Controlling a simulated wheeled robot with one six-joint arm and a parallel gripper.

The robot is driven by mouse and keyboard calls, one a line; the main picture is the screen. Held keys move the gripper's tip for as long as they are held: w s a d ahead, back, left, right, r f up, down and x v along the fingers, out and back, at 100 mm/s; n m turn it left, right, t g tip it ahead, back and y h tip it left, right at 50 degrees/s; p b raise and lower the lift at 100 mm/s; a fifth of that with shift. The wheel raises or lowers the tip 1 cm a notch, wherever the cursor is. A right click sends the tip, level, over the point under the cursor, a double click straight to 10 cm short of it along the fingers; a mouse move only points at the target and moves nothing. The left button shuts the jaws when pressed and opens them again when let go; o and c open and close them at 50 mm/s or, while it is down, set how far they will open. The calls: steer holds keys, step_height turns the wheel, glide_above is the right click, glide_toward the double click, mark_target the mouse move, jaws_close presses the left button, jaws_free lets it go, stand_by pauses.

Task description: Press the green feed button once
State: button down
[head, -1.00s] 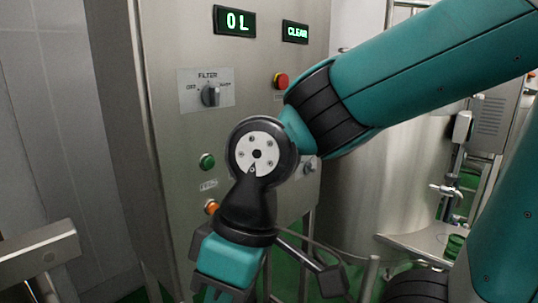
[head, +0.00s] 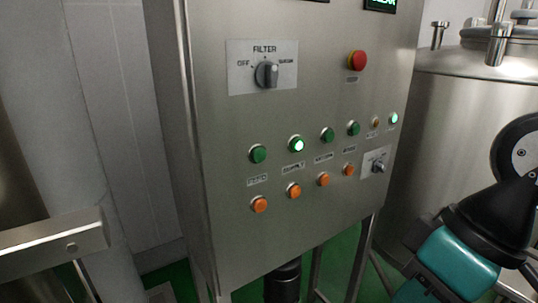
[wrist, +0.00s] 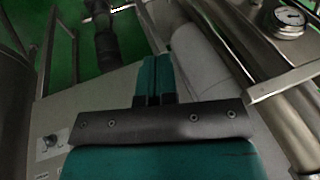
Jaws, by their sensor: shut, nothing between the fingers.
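The steel control panel (head: 225,215) carries a row of green buttons in the head view. The leftmost green button (head: 258,153) is unlit; the second (head: 297,144) glows bright. A third (head: 327,135) and fourth (head: 353,128) look unlit, and a small one at the far right (head: 393,118) glows. In the head view my wrist is at the lower right, away from the buttons, with the fingertips not clearly shown.
Orange buttons (head: 259,204) sit below the green ones. A filter selector (head: 267,75), a red mushroom button (head: 357,61) and a small selector (head: 378,167) share the panel. A steel tank (head: 450,120) stands right; a rail (head: 50,240) is left. Space before the buttons is clear.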

mark_target(259, 155)
steer(key=w+a+r+m+t+y+p, duration=0.2)
steer(key=w+a+m+p, duration=0.3)
steer(key=w, duration=0.3)
steer(key=w+a+r+m+t+y+p, duration=0.2)
steer(key=w+a+m+t+p, duration=0.1)
steer(key=w, duration=0.6)
steer(key=a+m+p, duration=0.1)
steer(key=a+m, duration=0.1)
steer(key=m, duration=0.1)
steer(key=shift+a+p, duration=0.15)
steer(key=shift+p, duration=0.2)
steer(key=shift+a, duration=0.1)
steer(key=shift+w+a+p, duration=0.25)
steer(key=shift+w+a, duration=0.55)
steer(key=shift+w, duration=0.4)
steer(key=shift+w+a+p, duration=0.3)
steer(key=shift+w+a, duration=0.5)
steer(key=shift+w, duration=0.45)
steer(key=shift+w+a+p, duration=0.25)
steer(key=shift+w+a, duration=0.55)
steer(key=shift+w, duration=0.4)
steer(key=shift+w+a+r, duration=0.1)
steer(key=shift+w+a, duration=0.15)
steer(key=shift+w, duration=0.1)
